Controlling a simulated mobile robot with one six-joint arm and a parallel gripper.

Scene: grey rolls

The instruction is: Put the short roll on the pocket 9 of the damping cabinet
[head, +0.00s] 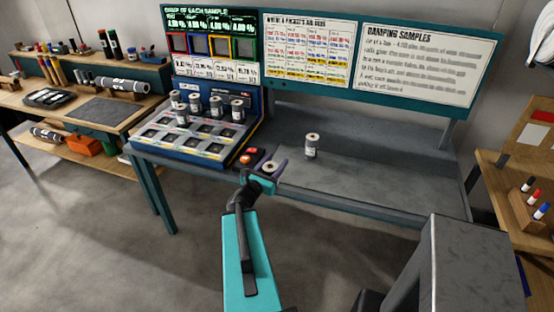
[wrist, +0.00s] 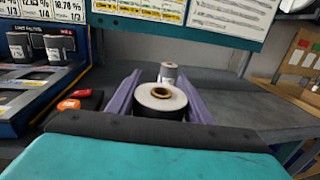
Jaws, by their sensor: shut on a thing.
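My gripper (head: 268,170) is shut on a grey roll (wrist: 160,99) with a pale top and a brass-coloured core; in the head view the same roll (head: 270,167) shows between the fingers, above the bench's front area. In the wrist view the two purple fingers stand on either side of it. The damping cabinet (head: 187,145) is to the left, with a sloped panel of square pockets. Several rolls (head: 216,107) stand upright toward its back. The pocket numbers are too small to read. Another roll (head: 312,145) stands upright on the bench, behind and right of my gripper.
Red and orange buttons (head: 247,157) sit just left of my gripper. The grey bench (head: 375,180) is clear to the right. Boards (head: 420,65) rise behind it. A wooden workbench (head: 75,110) is at far left, and a grey block (head: 475,265) stands at front right.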

